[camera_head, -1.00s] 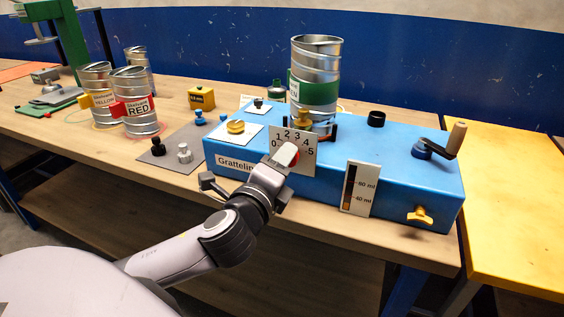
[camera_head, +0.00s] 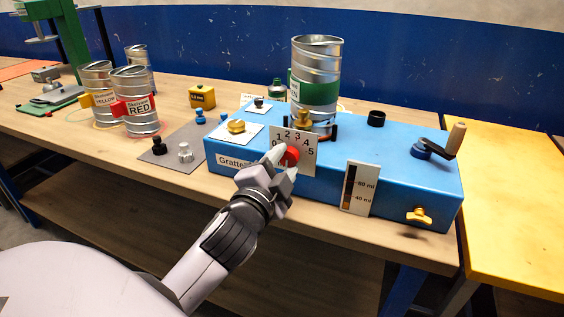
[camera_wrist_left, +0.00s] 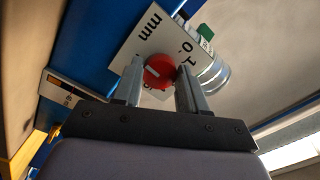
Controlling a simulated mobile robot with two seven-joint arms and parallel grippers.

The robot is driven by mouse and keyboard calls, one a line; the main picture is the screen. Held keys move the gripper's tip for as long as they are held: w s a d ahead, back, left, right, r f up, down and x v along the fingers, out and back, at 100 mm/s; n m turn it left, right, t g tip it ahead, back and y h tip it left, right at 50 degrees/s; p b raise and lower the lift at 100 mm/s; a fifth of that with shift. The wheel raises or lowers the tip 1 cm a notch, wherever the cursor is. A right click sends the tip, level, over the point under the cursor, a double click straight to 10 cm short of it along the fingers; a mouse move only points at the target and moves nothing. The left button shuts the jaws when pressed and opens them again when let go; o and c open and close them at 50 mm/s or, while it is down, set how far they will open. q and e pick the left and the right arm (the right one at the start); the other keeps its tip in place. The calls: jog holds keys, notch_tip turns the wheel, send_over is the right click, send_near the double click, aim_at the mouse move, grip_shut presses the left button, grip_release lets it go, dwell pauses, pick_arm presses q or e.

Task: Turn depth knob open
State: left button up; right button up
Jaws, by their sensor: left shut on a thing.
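The red depth knob (camera_head: 291,155) sits on a white dial plate (camera_head: 308,150) numbered 0 to 5, on the front of the blue machine (camera_head: 400,170). In the left wrist view the knob (camera_wrist_left: 159,71) shows a pale pointer line and lies between the two fingers. My left gripper (camera_head: 284,160) is at the dial, its fingers on either side of the knob and shut on it. The dial plate (camera_wrist_left: 150,38) appears tilted in the wrist view. My right gripper is not in view.
A green-labelled metal duct can (camera_head: 316,80) stands on the machine. A crank handle (camera_head: 440,145) and a yellow wing knob (camera_head: 419,215) are at its right. Red and yellow labelled cans (camera_head: 135,103) and small knobs on a grey mat (camera_head: 170,150) are at left.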

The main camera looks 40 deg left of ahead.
pick_arm(q)
jog(key=shift+n, duration=0.7)
jog(key=o, duration=1.1)
jog(key=shift+c, duration=0.2)
jog(key=v, duration=0.7)
jog(key=shift+s, duration=0.15)
